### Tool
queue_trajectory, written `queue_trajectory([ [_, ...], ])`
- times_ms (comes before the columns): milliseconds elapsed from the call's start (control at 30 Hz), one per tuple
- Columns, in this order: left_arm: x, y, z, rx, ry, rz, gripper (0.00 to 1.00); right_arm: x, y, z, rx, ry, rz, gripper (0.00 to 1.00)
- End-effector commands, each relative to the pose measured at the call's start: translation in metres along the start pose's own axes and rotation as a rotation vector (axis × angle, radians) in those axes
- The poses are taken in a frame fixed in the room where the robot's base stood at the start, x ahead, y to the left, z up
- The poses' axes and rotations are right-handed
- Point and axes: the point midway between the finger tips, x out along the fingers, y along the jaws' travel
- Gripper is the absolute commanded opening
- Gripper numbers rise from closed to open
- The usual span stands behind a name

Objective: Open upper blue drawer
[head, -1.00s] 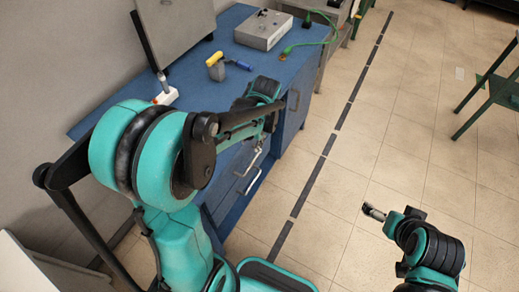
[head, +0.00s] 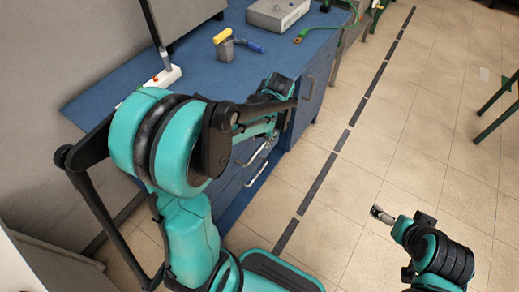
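The blue workbench (head: 190,85) has drawers in its front below the top. Two light metal handles show on that front: an upper one (head: 254,153) and a lower one (head: 257,174). My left arm covers most of the drawer front, and I cannot tell how far any drawer stands out. My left gripper (head: 269,138) is at the front of the bench, close to the upper handle. Its fingers are mostly hidden, and whether it touches the handle is unclear. My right gripper (head: 382,215) is over the floor at the right, away from the bench; its opening is not clear.
A blue door with a handle (head: 308,88) is farther right. The tiled floor (head: 400,150) has free room.

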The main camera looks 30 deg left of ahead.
Motion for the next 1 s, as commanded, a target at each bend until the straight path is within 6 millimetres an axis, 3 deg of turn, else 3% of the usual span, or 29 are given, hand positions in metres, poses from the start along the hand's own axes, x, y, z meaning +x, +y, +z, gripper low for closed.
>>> queue_trajectory([
  [100, 0.024, 0.0, 0.0, -0.002, 0.0, 0.0, 0.33, 0.011, 0.0, 0.008, 0.0, 0.0, 0.0, 1.0],
  [333, 0.058, 0.001, 0.0, -0.001, 0.0, 0.0, 0.33, 0.024, 0.0, 0.017, 0.0, 0.0, 0.0, 1.0],
  [733, 0.066, 0.0, 0.0, 0.0, 0.0, 0.0, 0.33, 0.026, 0.0, 0.019, 0.0, 0.0, 0.0, 1.0],
  [767, 0.066, 0.0, 0.0, 0.0, 0.0, 0.0, 0.3, 0.026, 0.0, 0.019, 0.0, 0.0, 0.0, 1.0],
  [867, 0.066, 0.0, 0.0, 0.0, 0.0, 0.0, 0.04, 0.026, 0.0, 0.019, 0.0, 0.0, 0.0, 1.0],
  [1000, 0.066, 0.0, 0.0, 0.0, 0.0, 0.0, 0.0, 0.026, 0.0, 0.019, 0.0, 0.0, 0.0, 1.0],
])
